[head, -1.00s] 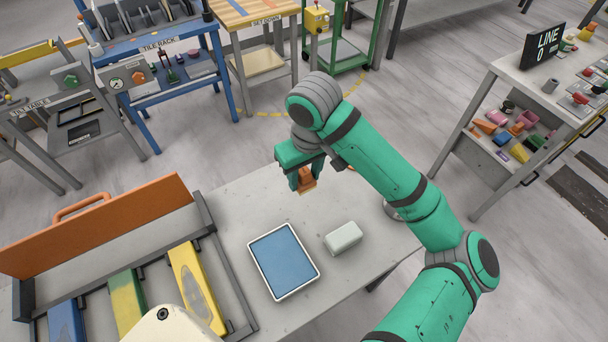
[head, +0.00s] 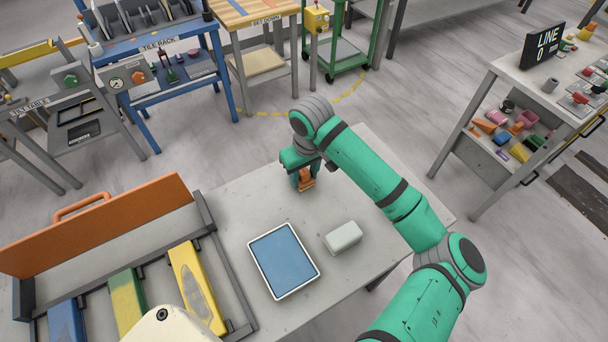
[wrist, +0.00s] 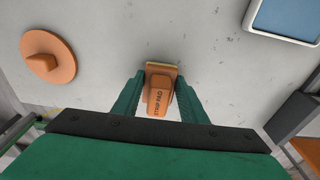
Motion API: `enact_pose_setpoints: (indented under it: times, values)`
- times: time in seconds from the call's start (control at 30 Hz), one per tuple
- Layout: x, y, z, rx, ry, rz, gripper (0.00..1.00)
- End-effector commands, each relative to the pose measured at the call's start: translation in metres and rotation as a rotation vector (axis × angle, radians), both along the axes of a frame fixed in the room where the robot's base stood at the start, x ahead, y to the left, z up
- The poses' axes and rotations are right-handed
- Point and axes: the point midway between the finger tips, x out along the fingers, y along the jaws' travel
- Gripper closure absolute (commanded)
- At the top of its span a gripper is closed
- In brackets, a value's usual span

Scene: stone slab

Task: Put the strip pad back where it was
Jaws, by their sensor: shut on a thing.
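The strip pad (wrist: 159,92) is a small orange block with a yellowish base edge, labelled "STRIP PAD" in the wrist view. My gripper (wrist: 157,95) is shut on it, one finger on each side. In the head view my gripper (head: 303,181) and the orange strip pad (head: 306,183) are near the far edge of the grey stone slab table (head: 235,205). The pad is at or just above the surface; I cannot tell whether it touches.
A blue-topped white tray (head: 284,261) and a pale block (head: 343,237) stand nearer on the table. A rack with blue, green and yellow bars (head: 197,287) and an orange panel (head: 100,222) is at left. A round orange knobbed disc (wrist: 48,58) shows in the wrist view.

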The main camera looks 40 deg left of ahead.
Motion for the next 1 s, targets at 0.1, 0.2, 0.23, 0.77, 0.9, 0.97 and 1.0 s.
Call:
enact_pose_setpoints:
  times: [0.1,0.2,0.23,0.77,0.9,0.97,1.0]
  values:
    - [0.0,0.0,0.001,0.001,0.0,0.0,0.82]
    - [0.0,0.0,0.0,0.001,0.0,-0.001,0.82]
    - [0.0,0.0,-0.001,0.001,0.0,-0.001,0.82]
    - [0.0,0.0,0.0,0.001,-0.001,0.0,0.43]
    - [0.0,0.0,0.013,0.002,-0.002,-0.001,0.43]
    - [-0.001,-0.001,0.023,0.002,-0.002,-0.001,0.43]
    - [-0.001,-0.002,0.031,0.003,-0.002,0.0,0.43]
